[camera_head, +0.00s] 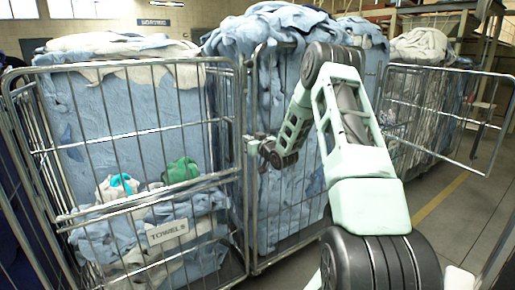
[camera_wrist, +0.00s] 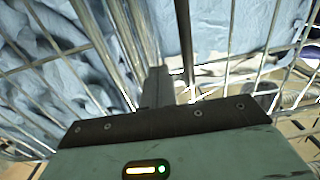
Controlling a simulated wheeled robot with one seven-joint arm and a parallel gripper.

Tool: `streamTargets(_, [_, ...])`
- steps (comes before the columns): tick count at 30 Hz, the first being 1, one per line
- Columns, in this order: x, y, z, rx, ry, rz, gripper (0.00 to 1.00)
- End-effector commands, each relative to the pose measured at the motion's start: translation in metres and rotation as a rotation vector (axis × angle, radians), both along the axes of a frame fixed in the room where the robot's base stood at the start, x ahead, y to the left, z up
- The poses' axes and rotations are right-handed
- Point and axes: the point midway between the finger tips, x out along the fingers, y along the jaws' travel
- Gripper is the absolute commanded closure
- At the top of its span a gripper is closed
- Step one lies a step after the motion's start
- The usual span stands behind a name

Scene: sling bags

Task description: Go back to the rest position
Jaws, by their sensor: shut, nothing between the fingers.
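My gripper (camera_head: 257,142) is at the end of my raised, bent arm, close to the front bars of the cages where the left and middle ones meet. In the wrist view my gripper (camera_wrist: 168,84) shows as dark fingers close together, with nothing held. Cage bars and blue cloth lie just beyond the fingers. Whether the fingers touch a bar cannot be told.
The left cage (camera_head: 245,185) holds blue cloth, a green item (camera_head: 181,170) and a pale item with teal (camera_head: 117,186). A "TOWELS" sign (camera_head: 168,231) hangs on it. The middle cage is stuffed with blue cloth (camera_head: 285,205). An open cage door (camera_head: 440,112) stands right. Floor (camera_head: 440,215) shows at right.

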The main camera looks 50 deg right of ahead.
Motion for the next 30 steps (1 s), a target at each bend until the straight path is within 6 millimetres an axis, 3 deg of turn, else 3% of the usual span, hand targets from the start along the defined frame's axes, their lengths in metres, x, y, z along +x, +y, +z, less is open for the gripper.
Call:
streamTargets(9, [-0.046, 0.012, -0.002, -0.001, 0.000, -0.002, 1.00])
streamTargets(22, [-0.054, 0.017, 0.000, 0.000, 0.001, 0.001, 1.00])
streamTargets(26, [-0.035, 0.051, 0.002, 0.012, 0.060, 0.038, 1.00])
streamTargets(29, [-0.014, 0.107, 0.002, 0.028, 0.160, 0.095, 1.00])
streamTargets(30, [-0.007, 0.135, 0.001, 0.035, 0.211, 0.124, 1.00])
